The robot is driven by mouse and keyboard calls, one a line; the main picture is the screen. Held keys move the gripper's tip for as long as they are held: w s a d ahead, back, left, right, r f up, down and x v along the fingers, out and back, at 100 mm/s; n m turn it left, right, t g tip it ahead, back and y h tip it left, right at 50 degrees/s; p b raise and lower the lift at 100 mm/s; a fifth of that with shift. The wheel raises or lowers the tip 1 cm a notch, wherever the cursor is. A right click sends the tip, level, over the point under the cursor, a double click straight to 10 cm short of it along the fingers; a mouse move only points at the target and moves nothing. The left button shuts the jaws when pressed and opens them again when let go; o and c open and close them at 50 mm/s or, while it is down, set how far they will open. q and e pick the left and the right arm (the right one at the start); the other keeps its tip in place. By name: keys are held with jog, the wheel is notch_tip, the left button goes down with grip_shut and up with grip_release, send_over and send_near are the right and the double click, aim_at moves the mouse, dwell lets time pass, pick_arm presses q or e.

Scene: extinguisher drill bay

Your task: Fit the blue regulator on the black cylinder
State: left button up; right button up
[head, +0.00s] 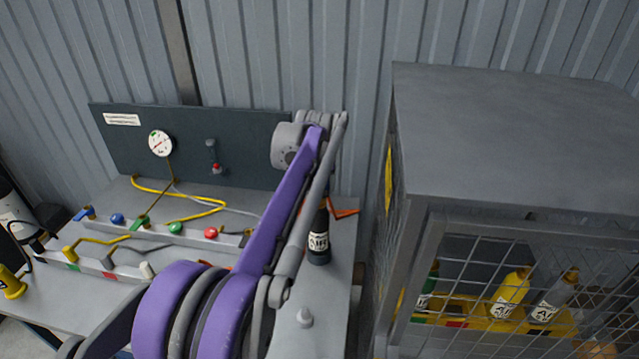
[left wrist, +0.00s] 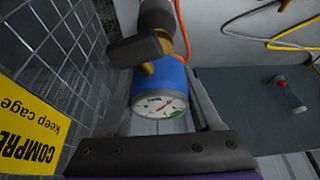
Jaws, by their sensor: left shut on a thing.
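The black cylinder (head: 318,240) stands upright on the bench, with a white label; my left arm and wrist cover its top in the head view. The blue regulator (left wrist: 163,78) shows in the left wrist view, with a round white gauge face and brass fittings. My left gripper (left wrist: 172,85) is shut on it. A dark round part, apparently the cylinder's top, lies at the regulator's brass end at the top of that view. I cannot tell whether they touch or are joined. The head view hides the regulator. My right gripper is not in view.
A mesh cage (head: 500,150) with several bottles stands close on the right; its yellow sign (left wrist: 30,125) is near the wrist. The bench (head: 335,290) carries a manifold with coloured knobs (head: 175,228) and yellow hose. A dark gauge panel (head: 240,160) stands behind.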

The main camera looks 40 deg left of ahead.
pick_arm(q)
jog(key=shift+f+b, duration=0.3)
jog(key=shift+f, duration=0.3)
jog(key=o, duration=1.5)
jog(key=v, duration=1.1)
jog(key=shift+p, duration=0.35)
jog(key=shift+f, duration=0.1)
